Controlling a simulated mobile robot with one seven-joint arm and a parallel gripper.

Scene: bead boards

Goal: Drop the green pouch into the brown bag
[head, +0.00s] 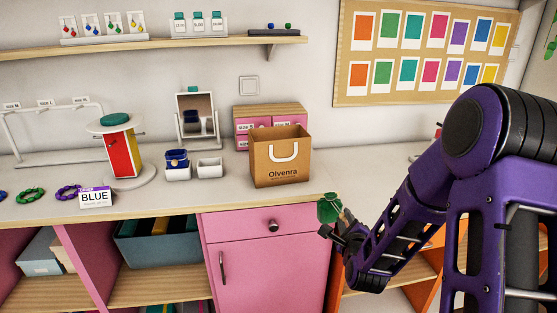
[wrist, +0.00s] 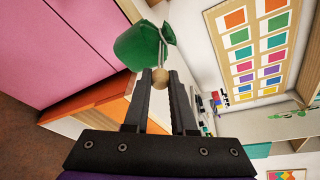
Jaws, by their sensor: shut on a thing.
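The green pouch (head: 329,208) hangs at my gripper (head: 343,232), in front of the counter's edge and to the right of the pink cabinet. In the wrist view the pouch (wrist: 138,46) is beyond the fingertips of my gripper (wrist: 160,78), which are shut on a round tan bead at the end of its cord. The brown bag (head: 280,162) stands upright on the counter, up and to the left of my gripper. It has a white handle and the word "Olvenra".
Behind the bag is a pink drawer box (head: 270,112). Left of it are small white cups (head: 209,168), a mirror (head: 197,116) and a red and yellow stand (head: 122,150). A shelf (head: 150,46) runs above. The counter right of the bag is clear.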

